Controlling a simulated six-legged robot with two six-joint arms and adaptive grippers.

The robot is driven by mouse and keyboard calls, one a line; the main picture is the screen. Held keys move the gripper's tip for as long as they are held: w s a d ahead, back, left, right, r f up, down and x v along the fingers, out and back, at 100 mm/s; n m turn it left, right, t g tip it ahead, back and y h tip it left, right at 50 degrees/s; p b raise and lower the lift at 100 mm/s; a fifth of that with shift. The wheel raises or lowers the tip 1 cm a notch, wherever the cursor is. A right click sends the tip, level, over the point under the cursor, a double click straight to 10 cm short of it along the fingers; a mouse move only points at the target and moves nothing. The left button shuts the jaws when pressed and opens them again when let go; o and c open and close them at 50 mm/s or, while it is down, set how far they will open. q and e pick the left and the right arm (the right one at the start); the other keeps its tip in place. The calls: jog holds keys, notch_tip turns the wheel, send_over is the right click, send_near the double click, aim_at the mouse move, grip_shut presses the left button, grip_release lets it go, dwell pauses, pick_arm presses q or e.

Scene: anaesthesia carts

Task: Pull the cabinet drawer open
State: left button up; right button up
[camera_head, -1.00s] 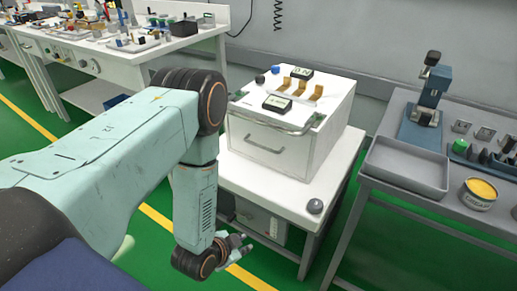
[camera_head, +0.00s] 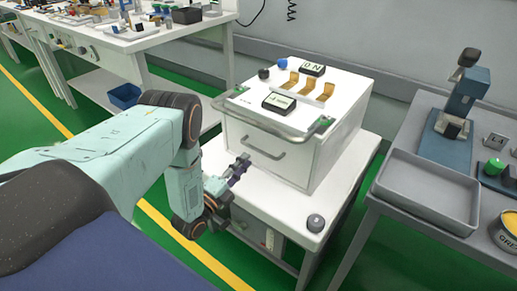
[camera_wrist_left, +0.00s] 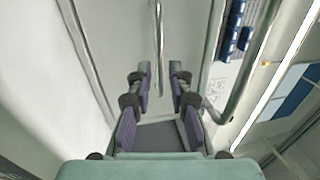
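The white cabinet (camera_head: 318,142) stands on a white table. Its front drawer (camera_head: 250,140) looks shut, with a grey bar handle (camera_head: 264,149). My left gripper (camera_head: 240,167) is in front of and slightly below the handle, to its left in the head view. In the left wrist view the handle (camera_wrist_left: 158,40) runs up from between the two fingers of my left gripper (camera_wrist_left: 160,78). My right gripper is not in view.
A grey rail (camera_head: 270,126) runs along the cabinet's top front edge, above the handle. A grey tray (camera_head: 428,190) is on the right bench. A workbench (camera_head: 150,50) stands behind left.

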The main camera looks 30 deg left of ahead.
aim_at(256, 148)
pick_arm(q)
jog(key=b+x, duration=0.2)
jog(key=x, duration=0.4)
jog(key=shift+w, duration=0.3)
jog(key=shift+w+f, duration=0.1)
grip_shut()
